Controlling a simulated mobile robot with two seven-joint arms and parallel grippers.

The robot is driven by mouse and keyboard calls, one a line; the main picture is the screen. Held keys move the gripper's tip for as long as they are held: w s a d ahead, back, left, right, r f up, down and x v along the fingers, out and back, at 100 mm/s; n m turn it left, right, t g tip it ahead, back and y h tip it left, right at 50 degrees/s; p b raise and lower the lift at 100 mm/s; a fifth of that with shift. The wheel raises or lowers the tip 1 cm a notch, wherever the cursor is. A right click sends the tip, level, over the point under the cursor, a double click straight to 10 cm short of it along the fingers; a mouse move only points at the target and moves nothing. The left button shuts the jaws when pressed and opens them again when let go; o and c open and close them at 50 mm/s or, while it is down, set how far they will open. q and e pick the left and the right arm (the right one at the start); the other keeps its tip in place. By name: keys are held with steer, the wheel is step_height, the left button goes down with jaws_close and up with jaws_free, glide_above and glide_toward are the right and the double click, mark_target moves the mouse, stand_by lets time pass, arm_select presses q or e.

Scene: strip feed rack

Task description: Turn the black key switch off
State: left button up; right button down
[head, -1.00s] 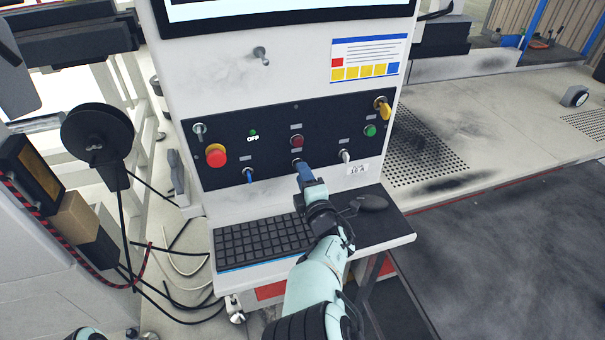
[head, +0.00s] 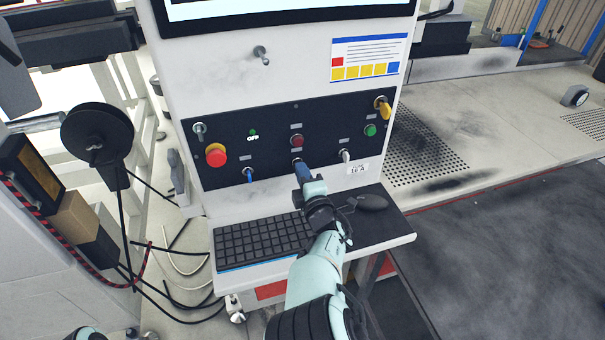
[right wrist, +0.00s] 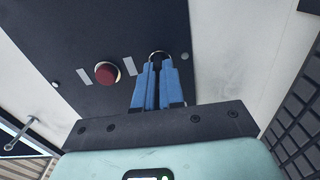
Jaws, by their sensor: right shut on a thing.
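The black key switch (right wrist: 157,57) is in the lower row of the dark control panel (head: 325,125), between a blue key switch (head: 249,175) and a white key switch (head: 346,156). My right gripper (head: 299,165) is at it, its blue fingers shut on it. In the right wrist view the fingers (right wrist: 158,64) close around the black piece close to the panel face. The fingers cover most of the key, so its turn angle cannot be told. My left gripper is out of view.
A red button (head: 297,141) sits above the key switch, a red mushroom button (head: 216,155) at left, a green button (head: 370,130) and yellow switch (head: 383,108) at right. A keyboard (head: 262,241) and mouse (head: 371,202) lie below.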

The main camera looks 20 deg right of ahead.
arm_select(q)
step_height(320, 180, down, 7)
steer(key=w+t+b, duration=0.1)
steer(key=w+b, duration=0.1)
steer(key=b, duration=0.6)
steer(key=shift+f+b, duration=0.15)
steer(key=shift+b, duration=0.15)
arm_select(e)
steer(key=shift+m, duration=8.7)
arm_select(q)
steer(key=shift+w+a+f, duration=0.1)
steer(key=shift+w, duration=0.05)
arm_select(e)
steer(key=c, duration=1.2)
jaws_free()
steer(key=shift+c, duration=0.2)
steer(key=shift+s, duration=0.1)
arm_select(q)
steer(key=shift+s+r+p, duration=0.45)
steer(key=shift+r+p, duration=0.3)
arm_select(e)
steer(key=s, duration=1.3)
steer(key=shift+s+d, duration=0.15)
steer(key=shift+d, duration=0.05)
